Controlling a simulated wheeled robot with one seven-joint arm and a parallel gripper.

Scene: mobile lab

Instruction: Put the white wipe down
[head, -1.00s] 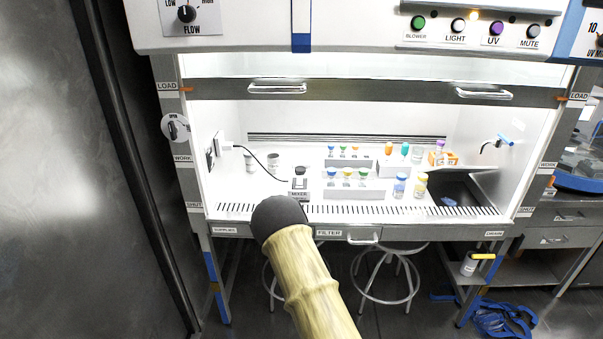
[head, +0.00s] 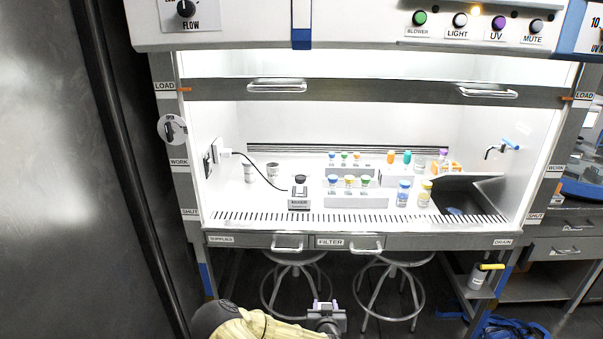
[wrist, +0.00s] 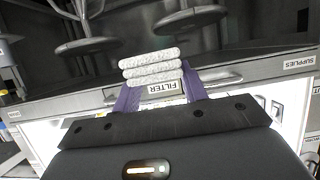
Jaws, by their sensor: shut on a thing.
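The white wipe (wrist: 150,68) shows in the wrist view as a thick, folded, textured white stack. My gripper (wrist: 156,88) is shut on it, with a purple finger at each side. In the wrist view the wipe overlaps the filter label on the cabinet's front panel; I cannot tell its distance from the panel. In the head view my gripper (head: 326,305) is at the bottom edge, below and in front of the cabinet's front edge, and the wipe is hard to make out there.
The lit cabinet (head: 345,243) has an open front. Inside are a mixer (head: 299,199), vial racks (head: 355,200), loose bottles (head: 404,191) and a dark sink (head: 478,187). Its work surface is clear at left front. Stools (head: 398,257) stand beneath.

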